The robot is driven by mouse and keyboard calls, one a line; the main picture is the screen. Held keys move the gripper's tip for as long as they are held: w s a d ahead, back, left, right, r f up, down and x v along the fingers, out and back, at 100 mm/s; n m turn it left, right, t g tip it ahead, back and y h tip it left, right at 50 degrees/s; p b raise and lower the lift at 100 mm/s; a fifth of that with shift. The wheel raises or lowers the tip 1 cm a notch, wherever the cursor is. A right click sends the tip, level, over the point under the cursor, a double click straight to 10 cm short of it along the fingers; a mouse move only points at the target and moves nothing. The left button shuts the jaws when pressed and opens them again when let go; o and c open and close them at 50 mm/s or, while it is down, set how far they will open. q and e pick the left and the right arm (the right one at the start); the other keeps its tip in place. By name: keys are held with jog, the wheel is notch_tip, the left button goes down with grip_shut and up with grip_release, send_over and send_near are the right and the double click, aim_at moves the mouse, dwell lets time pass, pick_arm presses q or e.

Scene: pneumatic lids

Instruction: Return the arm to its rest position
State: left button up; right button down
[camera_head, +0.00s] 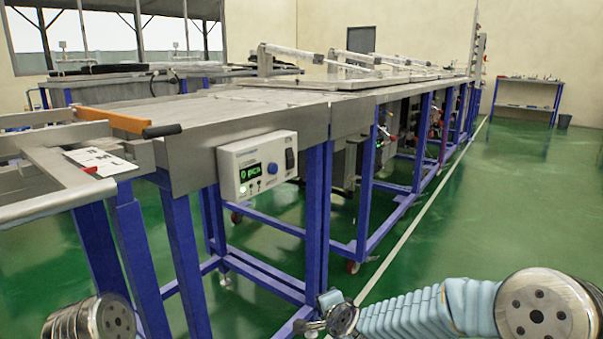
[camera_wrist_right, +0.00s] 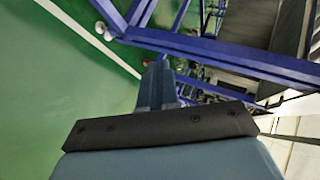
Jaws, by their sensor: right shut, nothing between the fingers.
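My right arm (camera_head: 430,310) comes in from the lower right of the head view, low in front of the blue-legged steel line. It has a light blue ribbed sleeve and a round metal joint. In the right wrist view my right gripper (camera_wrist_right: 158,70) is shut with nothing between its fingers. It points toward blue frame bars (camera_wrist_right: 215,50) over green floor; I cannot tell the gap. A metal joint of my left arm (camera_head: 95,320) shows at the lower left of the head view. My left gripper is out of view.
A steel worktable (camera_head: 240,110) runs away to the back right. A white control box (camera_head: 258,163) with a green display hangs on its side. An orange bar (camera_head: 115,119) with a black handle lies at the left. The green floor (camera_head: 500,200) at right is open.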

jog(key=s+d+f+n+g+p, duration=0.2)
jog(key=s+f+n+g, duration=0.1)
jog(key=s+f, duration=0.5)
jog(key=s+d+f+n+g+p, duration=0.1)
jog(key=s+d+f+n+g, duration=0.2)
jog(key=s+f, duration=0.5)
pick_arm(q)
notch_tip(320, 180, up, 6)
jog(key=shift+s+d+f+p, duration=0.1)
jog(key=shift+s+d+p, duration=0.05)
jog(key=shift+p, duration=0.85)
pick_arm(e)
jog(key=s+d+f+n+g, duration=0.1)
jog(key=s+f+n+g, duration=0.1)
jog(key=s, duration=0.5)
jog(key=s+f+n+g+y, duration=0.1)
jog(key=s+f+n+g, duration=0.1)
jog(key=s+f, duration=0.3)
jog(key=s+g, duration=0.1)
jog(key=s, duration=0.1)
jog(key=shift+s+d+n, duration=0.35)
jog(key=shift+n, duration=0.05)
jog(key=shift+f, duration=0.1)
